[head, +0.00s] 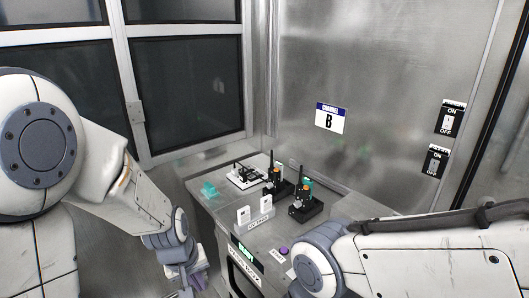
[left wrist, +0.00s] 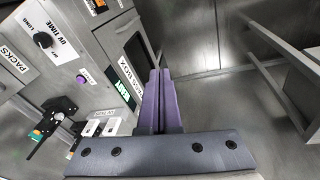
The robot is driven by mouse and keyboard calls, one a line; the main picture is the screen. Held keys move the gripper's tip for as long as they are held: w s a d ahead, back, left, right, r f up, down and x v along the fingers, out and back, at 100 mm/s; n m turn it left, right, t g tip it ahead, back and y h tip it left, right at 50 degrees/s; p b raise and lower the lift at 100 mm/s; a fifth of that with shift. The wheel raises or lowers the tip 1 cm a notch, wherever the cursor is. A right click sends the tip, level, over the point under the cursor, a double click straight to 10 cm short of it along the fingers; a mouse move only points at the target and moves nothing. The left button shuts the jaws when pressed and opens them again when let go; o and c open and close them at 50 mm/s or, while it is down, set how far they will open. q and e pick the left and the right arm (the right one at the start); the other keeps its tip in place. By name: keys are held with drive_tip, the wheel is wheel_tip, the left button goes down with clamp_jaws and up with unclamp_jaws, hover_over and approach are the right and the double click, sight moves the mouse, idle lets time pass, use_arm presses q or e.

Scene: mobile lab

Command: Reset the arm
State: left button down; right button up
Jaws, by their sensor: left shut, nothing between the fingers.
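My left gripper (head: 194,282) hangs low in the head view, just left of the metal workbench (head: 216,212). Part of it is cut off by the bottom edge. In the left wrist view its two purple fingers (left wrist: 159,76) lie together with nothing between them. They point past the corner of the bench unit. My right arm comes in from the right in the head view and covers the front right of the bench. Its gripper is out of view.
The bench carries black devices (head: 305,205), a labelled holder with white pieces (head: 255,216), a teal block (head: 209,189) and a purple button (head: 284,250). Floor left of the bench looks clear.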

use_arm(q)
drive_tip(key=s+a+r+m+y, duration=0.1)
drive_tip(key=s+a+r+m, duration=0.2)
drive_tip(key=s+m, duration=0.25)
drive_tip(key=s+d+r+m+g, duration=0.1)
drive_tip(key=s+d+r+m, duration=0.1)
drive_tip(key=s+d, duration=0.4)
drive_tip(key=s+d+r+m+g+h, duration=0.1)
drive_tip(key=s+d+r+m, duration=0.2)
drive_tip(key=s+d+m, duration=0.2)
drive_tip(key=shift+s+d+r, duration=0.15)
drive_tip(key=shift+s+d, duration=0.5)
drive_tip(key=shift+d, duration=0.5)
